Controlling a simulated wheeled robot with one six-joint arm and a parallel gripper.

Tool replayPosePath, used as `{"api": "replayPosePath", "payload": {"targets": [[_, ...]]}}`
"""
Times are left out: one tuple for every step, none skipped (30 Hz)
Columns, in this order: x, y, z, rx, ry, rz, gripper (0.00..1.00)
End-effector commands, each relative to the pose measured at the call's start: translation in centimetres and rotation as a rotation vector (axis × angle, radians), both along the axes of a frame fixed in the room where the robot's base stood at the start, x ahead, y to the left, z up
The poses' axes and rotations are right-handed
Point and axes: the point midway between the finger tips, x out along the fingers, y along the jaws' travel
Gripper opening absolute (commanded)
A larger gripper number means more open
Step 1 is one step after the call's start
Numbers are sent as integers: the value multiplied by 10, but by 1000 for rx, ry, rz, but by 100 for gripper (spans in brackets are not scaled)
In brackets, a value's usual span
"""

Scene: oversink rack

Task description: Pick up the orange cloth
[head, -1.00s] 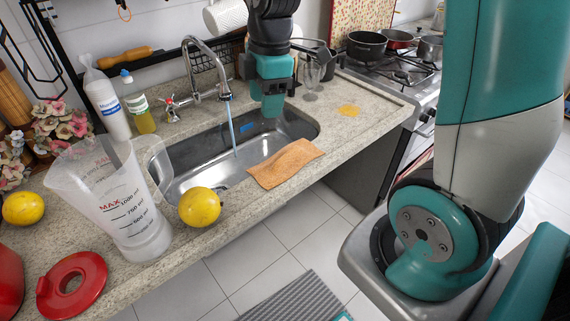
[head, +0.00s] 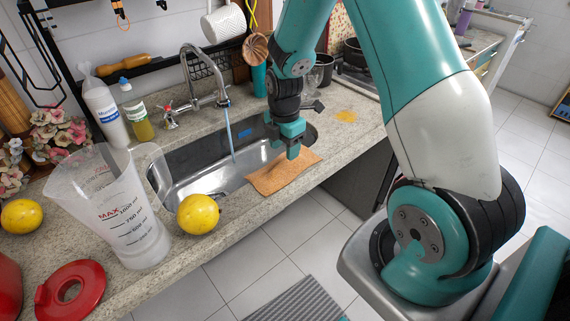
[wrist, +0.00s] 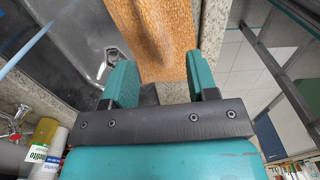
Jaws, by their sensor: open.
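In the wrist view the cloth (wrist: 158,40) runs between and beyond the two teal fingers. My gripper (head: 292,152) is over the cloth's back right part, pointing down. In the wrist view my gripper (wrist: 162,85) is open, one finger on each side of the cloth's width, with nothing held. I cannot tell whether the fingertips touch the cloth.
The steel sink (head: 190,170) with its faucet (head: 205,75) and thin blue water stream lies left of the cloth. A yellow fruit (head: 198,214) and a clear measuring jug (head: 125,215) stand on the left counter.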

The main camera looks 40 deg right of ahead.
Motion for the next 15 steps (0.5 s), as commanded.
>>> {"api": "replayPosePath", "payload": {"targets": [[0,0,-2,0,0,0,53],[0,0,-3,0,-1,0,53],[1,-1,-6,0,0,0,53],[1,-1,-8,0,1,-1,53],[1,-2,-11,1,2,-1,53],[1,-2,-16,1,2,-1,53],[2,-3,-20,1,3,-1,53],[2,-4,-24,1,4,-1,53],[3,-4,-30,1,3,-1,53],[3,-5,-34,1,4,-1,53],[3,-5,-39,1,2,-1,53],[4,-5,-44,1,2,-1,53],[4,-5,-47,1,2,0,53],[3,-5,-50,1,1,0,53],[4,-5,-52,0,0,-1,53]]}}
